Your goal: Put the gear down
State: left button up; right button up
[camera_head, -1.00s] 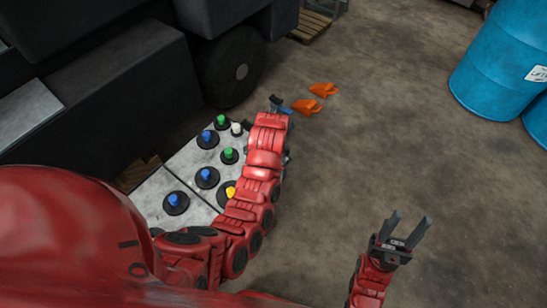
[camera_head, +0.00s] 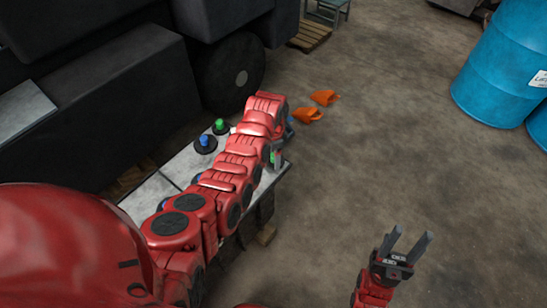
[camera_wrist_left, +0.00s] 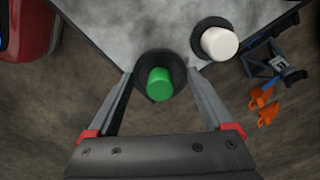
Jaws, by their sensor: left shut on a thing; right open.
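A gear with a black round base and a green top (camera_wrist_left: 160,84) is between the fingers of my left gripper (camera_wrist_left: 160,76) in the left wrist view. The left gripper is shut on it, over the corner of a grey tabletop (camera_wrist_left: 130,25). I cannot tell whether the gear touches the top. In the head view my left arm hides most of the hand; a bit of green (camera_head: 273,156) shows beside the arm near the table's right edge. My right gripper (camera_head: 411,236) is open and empty above the floor at lower right.
A white-topped piece (camera_wrist_left: 219,43) stands close to the held gear. Green-topped (camera_head: 220,126) and blue-topped (camera_head: 205,143) pieces stand on the table; others are partly hidden by my arm. Orange parts (camera_head: 308,115) lie on the floor. A blue barrel (camera_head: 500,70) stands right. The forklift's wheel (camera_head: 230,75) is behind.

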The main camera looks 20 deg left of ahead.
pick_arm(q)
jog(key=shift+w+f, duration=0.1)
jog(key=shift+f, duration=0.25)
jog(key=o, duration=1)
jog(key=shift+f, duration=0.1)
